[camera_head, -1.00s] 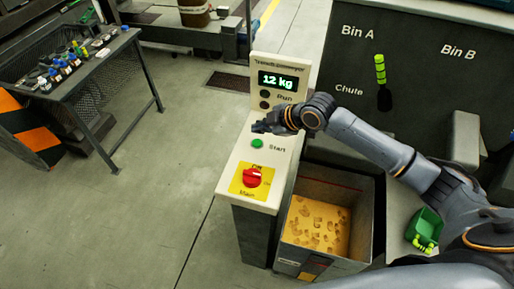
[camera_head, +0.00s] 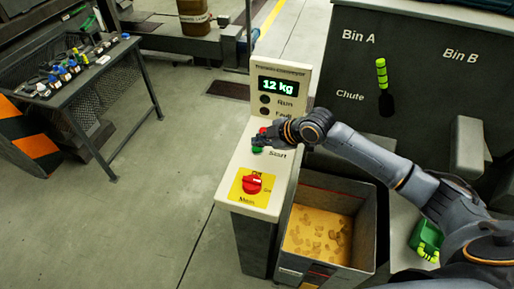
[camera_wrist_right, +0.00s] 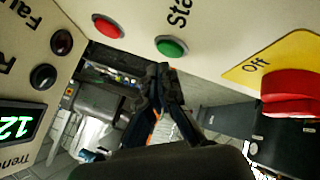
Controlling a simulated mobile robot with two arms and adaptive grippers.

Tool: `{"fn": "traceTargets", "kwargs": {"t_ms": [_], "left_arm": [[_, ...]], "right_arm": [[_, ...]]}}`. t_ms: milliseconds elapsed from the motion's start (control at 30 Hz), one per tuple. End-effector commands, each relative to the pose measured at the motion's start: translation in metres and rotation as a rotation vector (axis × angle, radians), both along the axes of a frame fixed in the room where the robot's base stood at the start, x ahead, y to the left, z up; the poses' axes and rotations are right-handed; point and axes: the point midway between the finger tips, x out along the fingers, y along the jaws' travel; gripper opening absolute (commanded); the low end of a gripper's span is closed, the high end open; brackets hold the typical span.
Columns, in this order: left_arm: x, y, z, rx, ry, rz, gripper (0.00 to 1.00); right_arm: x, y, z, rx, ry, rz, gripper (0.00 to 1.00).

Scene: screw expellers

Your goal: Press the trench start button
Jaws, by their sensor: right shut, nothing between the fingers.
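The control panel (camera_head: 243,177) is a cream console with a green Start button (camera_head: 257,149) on its sloped top. A red button (camera_head: 262,131) sits just above it. In the right wrist view the green button (camera_wrist_right: 171,47) shows beside the red button (camera_wrist_right: 107,26). My right gripper (camera_head: 265,140) is shut and empty, with its fingertips very near the green button. In the right wrist view the closed tips (camera_wrist_right: 161,70) sit just below the green button in the picture; I cannot tell whether they touch. My left gripper is not in view.
A red main switch (camera_head: 251,184) on a yellow plate is at the panel's lower end. The display (camera_head: 278,85) reads 12 kg, above dark Run and Fault lamps. A grey bin (camera_head: 300,275) with yellowish material stands right of the panel. A tool table (camera_head: 110,65) is at left.

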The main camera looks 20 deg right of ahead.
Motion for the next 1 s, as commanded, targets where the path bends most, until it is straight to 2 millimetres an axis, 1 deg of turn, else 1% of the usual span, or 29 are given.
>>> {"fn": "traceTargets", "kwargs": {"t_ms": [667, 1000], "left_arm": [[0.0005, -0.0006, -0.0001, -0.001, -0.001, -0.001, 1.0], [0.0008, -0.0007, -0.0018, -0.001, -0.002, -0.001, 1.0]], "right_arm": [[0.0, -0.0001, -0.0002, 0.0, 0.0, 0.0, 0.0], [-0.0002, -0.0002, -0.009, -0.001, 0.001, 0.0, 0.0]]}}
